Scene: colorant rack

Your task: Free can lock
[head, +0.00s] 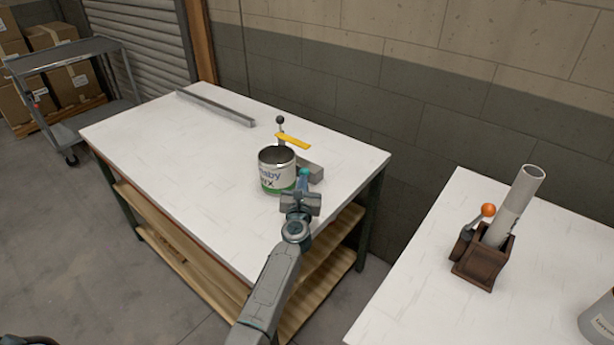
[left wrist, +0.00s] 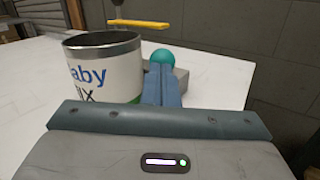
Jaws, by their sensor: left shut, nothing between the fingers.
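A white, open can (head: 277,172) with blue lettering and a green band stands upright on the white table. It fills the left of the left wrist view (left wrist: 105,70). Behind it is a grey block (head: 312,170) with a yellow bar (head: 293,141) and a black-knobbed lever (head: 280,122). A teal ball knob (head: 304,172) sits beside the can, at its right; it also shows in the left wrist view (left wrist: 162,56). My left gripper (head: 301,188) is shut and empty. Its fingertips are just in front of the teal knob; I cannot tell whether they touch. My right gripper is not in view.
A long grey rail (head: 216,107) lies at the table's back left. The left part of the white table (head: 165,160) is clear. A second white table (head: 410,290) at right holds a brown holder (head: 484,266) with a tube and an orange-knobbed tool. A cart (head: 75,60) stands far left.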

